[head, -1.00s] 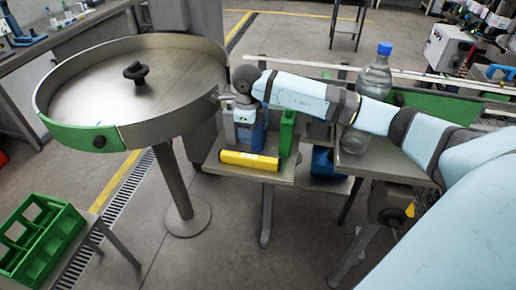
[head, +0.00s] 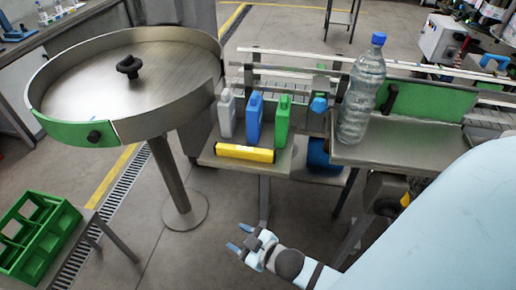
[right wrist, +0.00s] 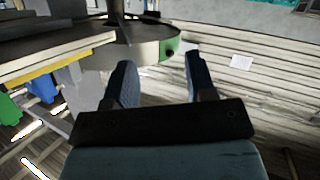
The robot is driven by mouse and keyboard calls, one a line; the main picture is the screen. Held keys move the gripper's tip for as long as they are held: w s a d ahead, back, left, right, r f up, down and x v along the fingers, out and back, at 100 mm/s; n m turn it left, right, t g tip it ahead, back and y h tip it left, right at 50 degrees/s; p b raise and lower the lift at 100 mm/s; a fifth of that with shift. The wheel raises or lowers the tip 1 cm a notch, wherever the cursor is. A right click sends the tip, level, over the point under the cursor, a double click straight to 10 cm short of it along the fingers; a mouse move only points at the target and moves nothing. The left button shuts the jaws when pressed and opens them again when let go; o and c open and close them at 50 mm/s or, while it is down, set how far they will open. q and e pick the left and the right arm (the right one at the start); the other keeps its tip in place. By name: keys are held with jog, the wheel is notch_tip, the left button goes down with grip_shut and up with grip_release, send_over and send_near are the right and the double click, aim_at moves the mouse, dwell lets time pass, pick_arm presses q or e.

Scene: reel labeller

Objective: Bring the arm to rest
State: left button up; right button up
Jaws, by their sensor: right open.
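My right gripper (head: 241,240) is low over the floor, below and in front of the small shelf (head: 282,165), with its blue fingers apart and nothing between them. In the right wrist view its two fingers (right wrist: 160,85) are spread and empty. My right arm comes in from the lower right of the head view. My left gripper is not in the head view.
A round steel table (head: 170,125) stands at left. White, blue (head: 254,118) and green (head: 282,122) containers and a yellow block (head: 244,153) sit on the shelf. A clear bottle (head: 360,95) stands upright by the conveyor. A green crate (head: 35,235) is lower left.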

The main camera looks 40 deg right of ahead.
jog(key=s+d+f+m+g+h, duration=0.1)
jog(key=s+f+m+g, duration=0.1)
jog(key=s+f, duration=0.3)
jog(key=shift+s+m+g, duration=0.4)
jog(key=shift+s+m, duration=0.2)
jog(key=shift+s, duration=0.05)
jog(key=shift+r, duration=0.1)
dwell(0.4)
